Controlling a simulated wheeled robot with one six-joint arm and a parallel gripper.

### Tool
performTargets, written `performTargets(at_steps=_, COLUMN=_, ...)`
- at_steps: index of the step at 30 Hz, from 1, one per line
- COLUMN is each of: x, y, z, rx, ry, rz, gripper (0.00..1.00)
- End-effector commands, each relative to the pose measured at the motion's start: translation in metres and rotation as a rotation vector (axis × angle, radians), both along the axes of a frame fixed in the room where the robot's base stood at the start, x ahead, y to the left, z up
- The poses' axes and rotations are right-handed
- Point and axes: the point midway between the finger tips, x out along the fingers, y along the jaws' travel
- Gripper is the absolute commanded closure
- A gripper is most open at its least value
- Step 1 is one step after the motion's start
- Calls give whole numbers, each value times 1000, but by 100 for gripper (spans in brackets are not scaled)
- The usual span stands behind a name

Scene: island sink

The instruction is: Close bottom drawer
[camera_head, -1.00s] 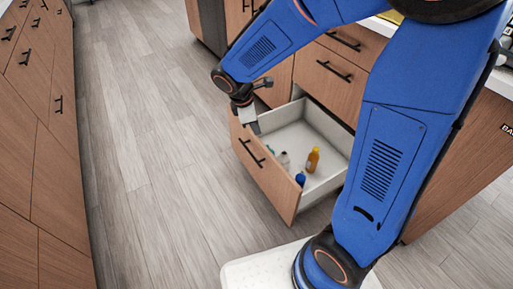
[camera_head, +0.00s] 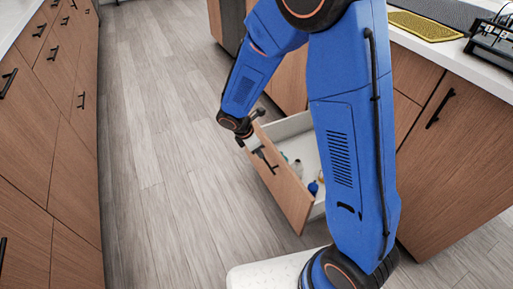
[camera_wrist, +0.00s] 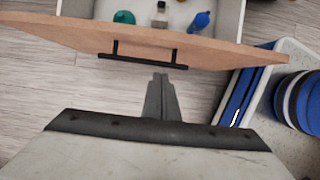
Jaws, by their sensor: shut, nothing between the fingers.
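The bottom drawer (camera_head: 290,190) stands pulled out from the island, with a wooden front and a pale interior. Its black bar handle (camera_head: 267,161) faces the aisle. In the wrist view the drawer front (camera_wrist: 220,48) runs across the upper part, with the handle (camera_wrist: 142,62) on its near side. My gripper (camera_wrist: 159,78) is shut and empty. It is outside the drawer, in front of the front panel and close to the handle; I cannot tell whether it touches. In the head view my gripper (camera_head: 255,146) is partly hidden by my wrist.
Several bottles lie or stand in the drawer, including a blue one (camera_wrist: 200,21) and a teal one (camera_wrist: 124,17). My arm hides part of the drawer. Cabinets (camera_head: 50,160) line the left side. The wooden floor (camera_head: 165,150) between is clear.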

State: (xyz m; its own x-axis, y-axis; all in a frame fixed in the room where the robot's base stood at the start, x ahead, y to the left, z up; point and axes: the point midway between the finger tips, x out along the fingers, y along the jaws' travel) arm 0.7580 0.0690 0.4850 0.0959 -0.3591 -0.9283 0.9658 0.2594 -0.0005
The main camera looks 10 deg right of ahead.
Motion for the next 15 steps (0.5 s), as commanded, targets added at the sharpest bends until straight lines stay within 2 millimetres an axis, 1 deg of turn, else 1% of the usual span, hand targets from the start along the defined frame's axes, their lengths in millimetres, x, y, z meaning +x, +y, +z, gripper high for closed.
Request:
performTargets(at_steps=1, x=0, y=-4, z=-9, rx=-2, ry=4, rz=-1, gripper=100)
performTargets(at_steps=6, x=3, y=-15, z=-37, rx=-1, ry=4, rz=-1, gripper=100)
performTargets(at_steps=10, x=8, y=-32, z=-36, rx=0, ry=-1, rz=-5, gripper=100)
performTargets(at_steps=15, x=12, y=-46, z=-36, rx=0, ry=-1, rz=-2, gripper=100)
